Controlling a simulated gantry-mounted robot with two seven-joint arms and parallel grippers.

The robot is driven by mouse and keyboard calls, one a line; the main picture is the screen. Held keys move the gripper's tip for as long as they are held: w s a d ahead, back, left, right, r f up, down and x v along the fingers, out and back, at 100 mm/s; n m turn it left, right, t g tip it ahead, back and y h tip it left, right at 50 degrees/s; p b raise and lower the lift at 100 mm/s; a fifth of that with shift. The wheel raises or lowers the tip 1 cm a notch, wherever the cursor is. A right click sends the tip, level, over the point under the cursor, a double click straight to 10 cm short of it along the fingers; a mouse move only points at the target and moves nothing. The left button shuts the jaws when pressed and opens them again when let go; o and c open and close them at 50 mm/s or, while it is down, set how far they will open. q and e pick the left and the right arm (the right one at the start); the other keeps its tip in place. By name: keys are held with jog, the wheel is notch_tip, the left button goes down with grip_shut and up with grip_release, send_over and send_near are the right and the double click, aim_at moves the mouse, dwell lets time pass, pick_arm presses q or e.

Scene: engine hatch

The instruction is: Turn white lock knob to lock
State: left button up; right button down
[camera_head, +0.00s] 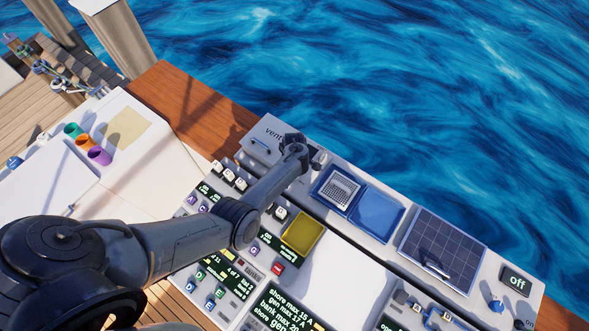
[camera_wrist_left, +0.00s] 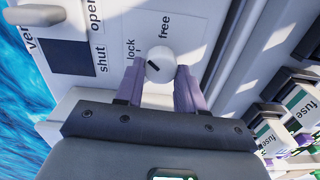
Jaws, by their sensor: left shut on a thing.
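The white lock knob (camera_wrist_left: 160,67) is round, with a short dark mark slanting toward the upper left, on the side of the "lock" label (camera_wrist_left: 130,50). The "free" label (camera_wrist_left: 165,28) is above the knob in the left wrist view. My left gripper (camera_wrist_left: 159,78) has its two purple-grey fingers on either side of the knob and is shut on it. In the head view my left gripper (camera_head: 297,148) is at the panel's far edge, near the "vent" lettering (camera_head: 274,134); its fingertips are hard to make out. My right gripper is not in view.
A dark square opening (camera_wrist_left: 70,57) lies beside the "shut" and "open" labels. Fuse blocks (camera_wrist_left: 268,118) stand at the right of the wrist view. In the head view, a blue tray (camera_head: 376,213) and a solar panel (camera_head: 440,248) lie right of the gripper. Water lies beyond the panel.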

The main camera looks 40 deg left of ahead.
pick_arm(q)
jog(key=n, duration=0.3)
jog(key=shift+n, duration=0.4)
jog(key=shift+s+n+b, duration=0.15)
jog(key=shift+n+b, duration=0.55)
jog(key=shift+n, duration=1.2)
jog(key=o, duration=1)
jog(key=shift+o, duration=0.2)
jog(key=shift+r, duration=0.1)
notch_tip(320, 180, up, 11)
jog(key=p, duration=0.3)
jog(key=shift+f, duration=0.2)
